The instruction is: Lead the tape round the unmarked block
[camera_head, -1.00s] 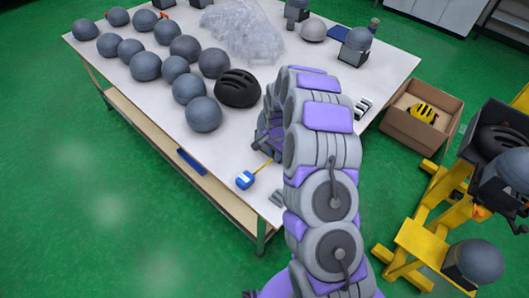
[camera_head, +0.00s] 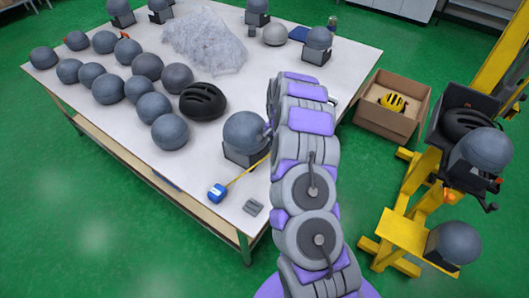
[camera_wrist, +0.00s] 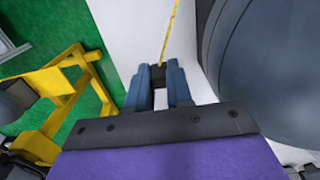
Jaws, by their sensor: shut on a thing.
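A blue tape measure (camera_head: 217,192) lies on the table near its front edge, with its yellow tape (camera_head: 245,176) pulled out towards the upper right until my arm hides it. A grey ball-shaped headform on a dark base (camera_head: 245,135) stands just behind the tape; a big grey curved surface (camera_wrist: 270,70) fills the right of the wrist view. I cannot tell which block is the unmarked one. My gripper (camera_wrist: 158,85) is shut on the dark end of the yellow tape (camera_wrist: 169,32), over the white table top, left of the curved surface. My arm hides it in the head view.
Several grey balls (camera_head: 109,88) and a black helmet (camera_head: 203,101) stand left of the headform. A small grey piece (camera_head: 253,207) lies near the tape measure. A cardboard box (camera_head: 386,120) with a yellow helmet and a yellow stand (camera_head: 410,235) are right of the table (camera_head: 200,210).

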